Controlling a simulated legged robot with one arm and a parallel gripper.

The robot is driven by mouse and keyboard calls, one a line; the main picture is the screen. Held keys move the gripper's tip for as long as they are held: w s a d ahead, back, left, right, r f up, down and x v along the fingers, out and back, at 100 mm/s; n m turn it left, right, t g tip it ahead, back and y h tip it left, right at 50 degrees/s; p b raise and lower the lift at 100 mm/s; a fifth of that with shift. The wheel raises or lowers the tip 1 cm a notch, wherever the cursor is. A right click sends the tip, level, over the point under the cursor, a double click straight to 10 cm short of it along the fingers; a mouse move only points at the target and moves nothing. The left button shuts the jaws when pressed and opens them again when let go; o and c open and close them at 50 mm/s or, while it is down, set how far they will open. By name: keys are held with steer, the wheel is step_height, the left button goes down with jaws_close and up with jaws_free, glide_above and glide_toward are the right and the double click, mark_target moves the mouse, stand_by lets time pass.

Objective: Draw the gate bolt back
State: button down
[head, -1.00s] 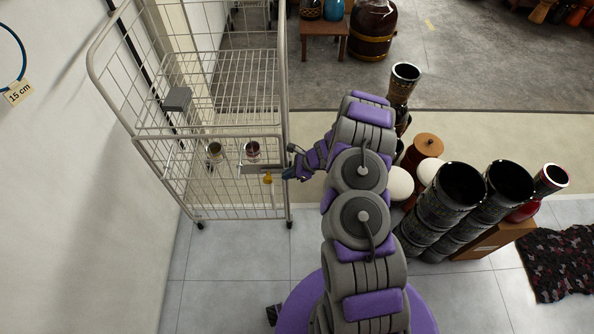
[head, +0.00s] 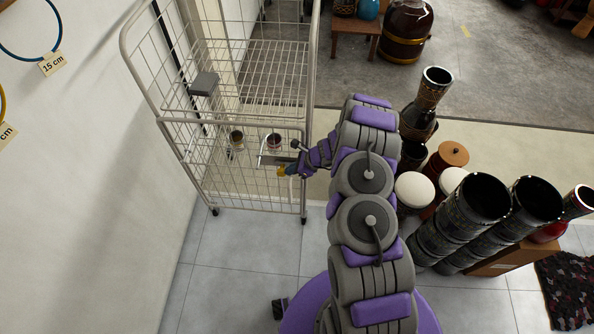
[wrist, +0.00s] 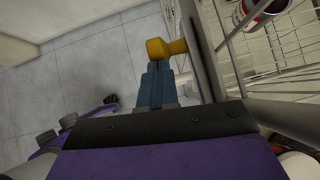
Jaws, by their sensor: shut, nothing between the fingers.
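The gate bolt's yellow knob (head: 282,171) sits at the right side of the wire cage's front gate (head: 245,175), just below a grey bar (head: 278,159). In the wrist view the yellow knob (wrist: 158,48) sticks out sideways from a grey frame post. My gripper (head: 291,170) is at the right of the knob in the head view. In the wrist view its blue fingers (wrist: 155,72) are together with nothing between them, and their tips are right at the knob. I cannot tell whether they touch it.
A grey box (head: 204,84) is on the cage's left side. Several goblet drums (head: 480,205) and white-topped drums (head: 413,190) stand to the right of my arm. Tiled floor (head: 235,240) in front of the cage is clear.

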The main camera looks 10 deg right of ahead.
mark_target(280, 171)
steer(key=a, duration=0.1)
steer(key=w+a, duration=0.1)
steer(key=a, duration=0.1)
steer(key=shift+a, duration=0.1)
steer(key=shift+r, duration=0.1)
steer(key=d+f+p+v, duration=0.1)
steer(key=p+v, duration=0.2)
steer(key=v, duration=1)
steer(key=shift+s, duration=0.35)
steer(key=shift+d, duration=0.2)
steer(key=shift+d, duration=0.55)
